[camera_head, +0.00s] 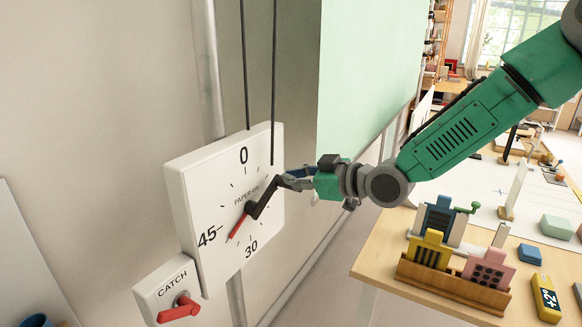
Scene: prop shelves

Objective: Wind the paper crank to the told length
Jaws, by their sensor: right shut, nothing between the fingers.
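The paper dial (190,186) is a white square plate on the wall with the numbers 0, 45 and 30 showing. A red pointer (237,228) points down and left, between 45 and 30. A black crank (264,197) sits at the dial's hub and angles up to the right. My right gripper (283,181) is shut at the crank's outer end, with nothing between its fingers; whether it touches the crank is hard to tell. Below left is a white CATCH box (152,292) with a red lever (179,309). My left gripper is out of view.
Two dark cords (246,70) run up from the dial. A pale green sheet (365,70) hangs behind. At right, a wooden table (385,262) bears a wooden rack (450,285) with coloured blocks and a yellow +2 piece (546,298). Open wall lies left of the dial.

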